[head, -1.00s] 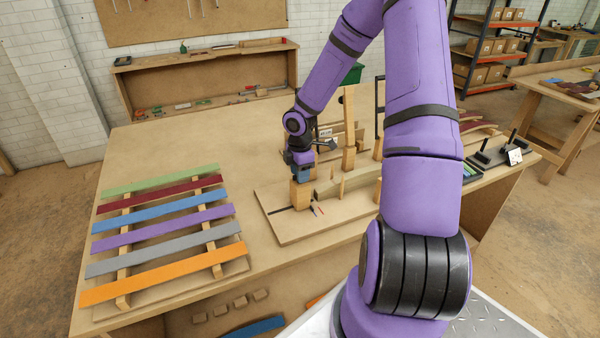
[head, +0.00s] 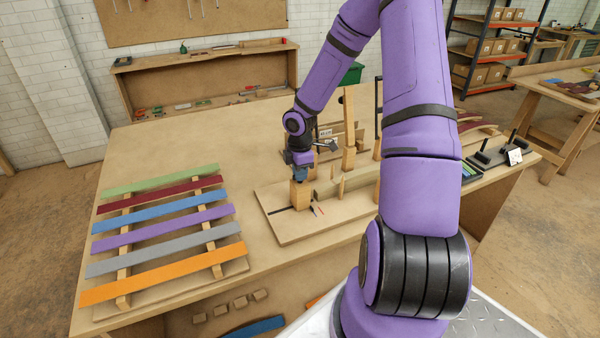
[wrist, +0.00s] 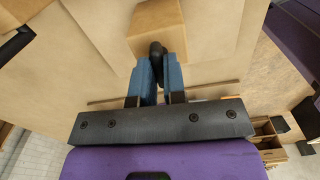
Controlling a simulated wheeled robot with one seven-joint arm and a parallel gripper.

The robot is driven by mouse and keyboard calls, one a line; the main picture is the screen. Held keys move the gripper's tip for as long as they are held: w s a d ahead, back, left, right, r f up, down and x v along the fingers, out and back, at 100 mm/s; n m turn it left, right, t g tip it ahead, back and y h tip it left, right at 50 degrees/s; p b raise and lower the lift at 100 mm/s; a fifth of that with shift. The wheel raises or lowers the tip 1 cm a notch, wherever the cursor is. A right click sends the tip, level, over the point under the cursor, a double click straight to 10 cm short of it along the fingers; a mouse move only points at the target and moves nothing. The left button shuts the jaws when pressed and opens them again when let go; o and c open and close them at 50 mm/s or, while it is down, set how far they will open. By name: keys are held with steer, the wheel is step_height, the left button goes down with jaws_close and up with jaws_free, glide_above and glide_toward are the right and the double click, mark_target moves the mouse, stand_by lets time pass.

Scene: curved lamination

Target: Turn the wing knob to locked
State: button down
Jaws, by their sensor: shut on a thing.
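The wing knob (wrist: 157,50) is a small dark piece on top of a wooden block, low in the middle of the wrist view's upper half. The wooden block (head: 299,194) stands on a flat wooden base board (head: 285,231) on the bench. My gripper (wrist: 157,68) has blue fingers and is shut on the wing knob, above the block. In the head view my gripper (head: 301,174) points down at the block's top, and the knob is hidden there. I cannot read whether the knob stands at a locked mark.
A rack of coloured strips (head: 165,212) lies on the left of the bench. A tall wooden post (head: 349,130) and a curved wooden form stand right of the block. Black stands (head: 487,155) are at the bench's right end. The bench between rack and base board is clear.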

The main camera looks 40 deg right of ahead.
steer(key=m, duration=0.8)
steer(key=shift+m, duration=0.3)
steer(key=m, duration=0.4)
steer(key=shift+s, duration=0.1)
steer(key=shift+f+m, duration=0.1)
steer(key=shift+m, duration=2)
steer(key=c, duration=1.2)
jaws_free()
step_height(320, 180, up, 11)
steer(key=shift+f, duration=0.1)
